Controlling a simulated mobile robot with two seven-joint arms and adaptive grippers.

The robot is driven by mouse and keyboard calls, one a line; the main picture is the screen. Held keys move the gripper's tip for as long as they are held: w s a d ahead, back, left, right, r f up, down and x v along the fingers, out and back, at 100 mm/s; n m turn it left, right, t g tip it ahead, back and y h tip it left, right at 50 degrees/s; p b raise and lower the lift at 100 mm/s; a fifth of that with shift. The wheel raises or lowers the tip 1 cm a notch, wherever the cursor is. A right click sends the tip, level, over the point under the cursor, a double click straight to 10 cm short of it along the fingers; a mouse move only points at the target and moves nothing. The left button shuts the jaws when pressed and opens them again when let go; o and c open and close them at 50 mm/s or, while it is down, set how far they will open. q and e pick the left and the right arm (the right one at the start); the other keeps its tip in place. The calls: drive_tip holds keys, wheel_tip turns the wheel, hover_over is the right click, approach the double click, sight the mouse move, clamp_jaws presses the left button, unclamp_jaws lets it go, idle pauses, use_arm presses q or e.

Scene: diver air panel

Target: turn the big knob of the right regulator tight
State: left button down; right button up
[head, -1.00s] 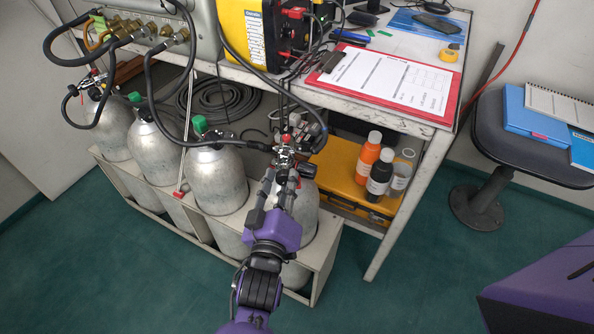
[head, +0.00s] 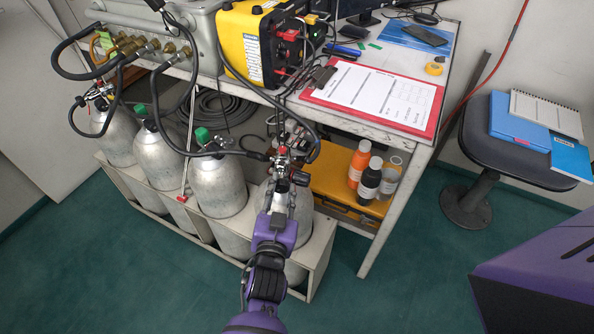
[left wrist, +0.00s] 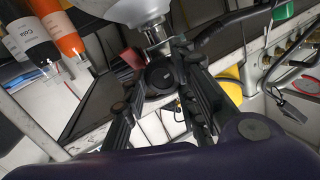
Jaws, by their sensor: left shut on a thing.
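The right regulator (head: 281,158) sits on top of the rightmost silver cylinder (head: 303,208), with red parts and a black hose at its valve. My left gripper (head: 281,180) reaches it from the front, low in the head view. In the left wrist view, a round black knob (left wrist: 161,76) lies between the two dark fingers of my left gripper (left wrist: 163,84), which are shut on it. A metal valve neck (left wrist: 154,35) and the cylinder's pale shoulder (left wrist: 140,8) show just beyond. In the head view the fingers hide most of the knob. My right gripper is not in view.
More silver cylinders (head: 219,187) stand to the left in a low rack (head: 318,262). The workbench (head: 437,150) overhangs behind, with a yellow case (head: 330,182) and several bottles (head: 370,178) underneath. A stool (head: 466,205) stands right. Green floor in front is clear.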

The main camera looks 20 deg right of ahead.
use_arm(q)
drive_tip(key=shift+s+d+m, duration=0.2)
drive_tip(key=shift+d+m, duration=0.1)
drive_tip(key=shift+m, duration=0.6)
drive_tip(key=shift+f, duration=0.1)
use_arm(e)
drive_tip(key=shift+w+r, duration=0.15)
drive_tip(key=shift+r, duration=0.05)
use_arm(q)
drive_tip(key=shift+f, duration=0.15)
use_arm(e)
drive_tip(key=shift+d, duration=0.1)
use_arm(q)
drive_tip(key=c, duration=1.5)
unclamp_jaws()
drive_tip(key=shift+y, duration=0.3)
drive_tip(key=shift+c, duration=0.2)
drive_tip(key=shift+a, duration=0.1)
drive_tip(key=shift+s+a, duration=0.1)
drive_tip(key=shift+s, duration=0.05)
drive_tip(key=v, duration=1.1)
drive_tip(key=shift+s+a, duration=0.15)
drive_tip(key=shift+s, duration=0.1)
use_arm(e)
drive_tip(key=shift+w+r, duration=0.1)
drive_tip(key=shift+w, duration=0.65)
